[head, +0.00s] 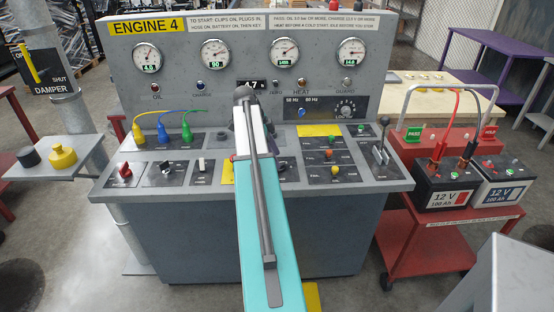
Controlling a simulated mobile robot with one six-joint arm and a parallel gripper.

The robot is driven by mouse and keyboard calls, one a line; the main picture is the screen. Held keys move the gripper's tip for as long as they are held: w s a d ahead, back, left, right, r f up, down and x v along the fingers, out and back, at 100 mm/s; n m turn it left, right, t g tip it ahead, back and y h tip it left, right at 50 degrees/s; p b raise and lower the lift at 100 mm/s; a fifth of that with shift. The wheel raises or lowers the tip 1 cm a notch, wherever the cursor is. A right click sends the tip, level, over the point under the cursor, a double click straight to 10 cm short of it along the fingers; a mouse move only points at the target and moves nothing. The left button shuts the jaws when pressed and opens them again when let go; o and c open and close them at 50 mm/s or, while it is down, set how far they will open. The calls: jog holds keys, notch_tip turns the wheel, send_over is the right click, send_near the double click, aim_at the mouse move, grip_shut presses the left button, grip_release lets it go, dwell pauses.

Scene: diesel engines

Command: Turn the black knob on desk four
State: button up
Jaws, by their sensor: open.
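Desk four is the grey console (190,26) labelled ENGINE 4. A dark knob (346,110) with a scale around it sits on its black plate at the right of the upright panel. A black-handled switch (167,168) is on the sloped top, right of a red one (125,170). Another small black control (281,164) is just right of my arm. I cannot tell which is the task's knob. My teal arm reaches over the middle of the desk. Its dark far end is over the upper slope, and my gripper's fingers are hidden behind the arm.
Yellow, blue and green plugs (186,132) with leads stand at the desk's left. A black lever (381,150) stands at its right. A side shelf (88,155) holds black and yellow caps. A red cart (450,230) with two batteries stands close at the right.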

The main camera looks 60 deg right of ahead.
jog(key=shift+x, duration=1.45)
jog(key=c, duration=1)
jog(key=shift+c, duration=0.2)
